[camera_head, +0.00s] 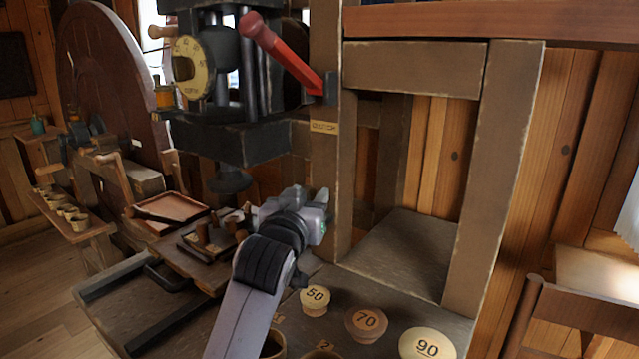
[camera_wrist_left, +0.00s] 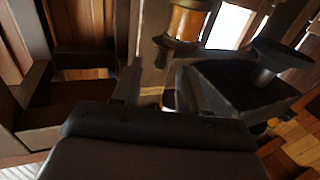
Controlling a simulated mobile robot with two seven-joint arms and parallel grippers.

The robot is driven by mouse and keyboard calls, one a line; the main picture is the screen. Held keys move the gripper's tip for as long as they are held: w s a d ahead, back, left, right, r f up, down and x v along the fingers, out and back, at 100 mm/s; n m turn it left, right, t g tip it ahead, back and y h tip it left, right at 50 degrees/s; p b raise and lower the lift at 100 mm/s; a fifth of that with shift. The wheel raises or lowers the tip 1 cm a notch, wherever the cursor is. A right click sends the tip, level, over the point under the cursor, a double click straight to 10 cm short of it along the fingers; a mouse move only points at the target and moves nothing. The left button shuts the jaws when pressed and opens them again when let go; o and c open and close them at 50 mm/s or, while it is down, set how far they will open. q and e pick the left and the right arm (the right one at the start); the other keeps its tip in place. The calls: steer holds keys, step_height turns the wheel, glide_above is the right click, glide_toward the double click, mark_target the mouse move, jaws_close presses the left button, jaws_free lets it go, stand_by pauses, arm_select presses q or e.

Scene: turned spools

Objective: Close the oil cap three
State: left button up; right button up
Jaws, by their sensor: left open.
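My left gripper (camera_head: 308,207) is held above the bench, in front of a wooden post, with its arm coming up from the bottom edge. The left wrist view shows its two fingers (camera_wrist_left: 158,85) apart with nothing between them. Beyond them in that view is an amber cylinder with a dark flange (camera_wrist_left: 185,24), cut by the top edge. In the head view a small amber cup (camera_head: 164,97) sits at the left of the black machine head. I cannot tell which part is oil cap three, nor whether any cap is open. My right gripper is not in view.
Wooden plugs marked 50 (camera_head: 315,299), 70 (camera_head: 366,323) and 90 (camera_head: 427,345) stand on the bench. A machine with a red lever (camera_head: 285,57) and a dial (camera_head: 192,68) hangs over it. A wooden tray (camera_head: 172,210) lies left. A wooden chair (camera_head: 580,310) is at right.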

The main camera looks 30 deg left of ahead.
mark_target(312, 192)
arm_select(q)
steer(key=shift+p+x, duration=0.35)
steer(key=shift+x, duration=2.45)
jaws_close()
